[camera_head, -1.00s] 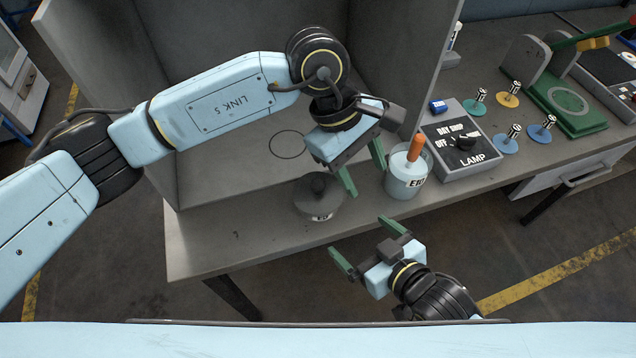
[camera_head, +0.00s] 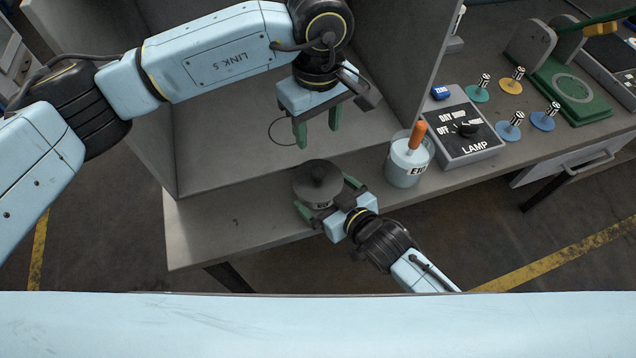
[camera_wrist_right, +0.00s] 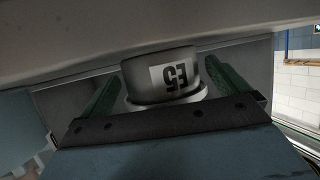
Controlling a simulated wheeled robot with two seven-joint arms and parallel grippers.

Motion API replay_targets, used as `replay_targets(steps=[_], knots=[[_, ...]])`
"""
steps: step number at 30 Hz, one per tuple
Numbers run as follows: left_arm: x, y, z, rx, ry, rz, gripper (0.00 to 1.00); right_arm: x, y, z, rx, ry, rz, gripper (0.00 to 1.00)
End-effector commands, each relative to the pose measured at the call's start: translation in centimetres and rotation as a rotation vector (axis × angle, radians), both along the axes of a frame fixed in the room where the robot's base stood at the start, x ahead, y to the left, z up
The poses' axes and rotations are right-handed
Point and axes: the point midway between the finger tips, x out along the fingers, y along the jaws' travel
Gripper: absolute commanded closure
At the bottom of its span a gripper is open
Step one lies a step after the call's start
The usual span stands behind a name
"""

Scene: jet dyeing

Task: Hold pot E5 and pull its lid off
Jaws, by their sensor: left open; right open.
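Pot E5 (camera_head: 320,200) stands on the bench's front part, with its dark round lid (camera_head: 318,180) and knob on top. In the right wrist view the pot (camera_wrist_right: 160,78) shows its E5 label upside down, between the fingers. My right gripper (camera_head: 328,197) is open, with one green finger on each side of the pot, low and from the front; I cannot tell whether they touch it. My left gripper (camera_head: 318,130) is open and empty, pointing down above and behind the lid, clear of it.
A white beaker (camera_head: 405,168) with an orange-handled tool stands right of the pot. Beyond it is the lamp switch box (camera_head: 465,135). The grey booth's side wall (camera_head: 400,60) rises behind the beaker. Bare bench (camera_head: 220,215) lies left of the pot.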

Motion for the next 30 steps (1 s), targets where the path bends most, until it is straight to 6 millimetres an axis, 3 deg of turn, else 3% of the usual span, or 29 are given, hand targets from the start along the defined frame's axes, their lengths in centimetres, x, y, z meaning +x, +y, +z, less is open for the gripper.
replay_targets(steps=[6,16,30], knots=[[-0.02,-0.01,0.0,-0.001,0.001,0.0,0.49,1.3,0.97,-0.63,0.001,-0.001,0.001,0.0],[-0.01,-0.02,0.0,-0.001,0.001,0.0,0.49,1.45,1.09,-0.76,0.0,0.0,0.001,0.0],[-0.01,-0.02,0.0,-0.001,0.001,0.0,0.49,1.44,1.06,-0.76,0.0,0.0,0.0,0.6]])
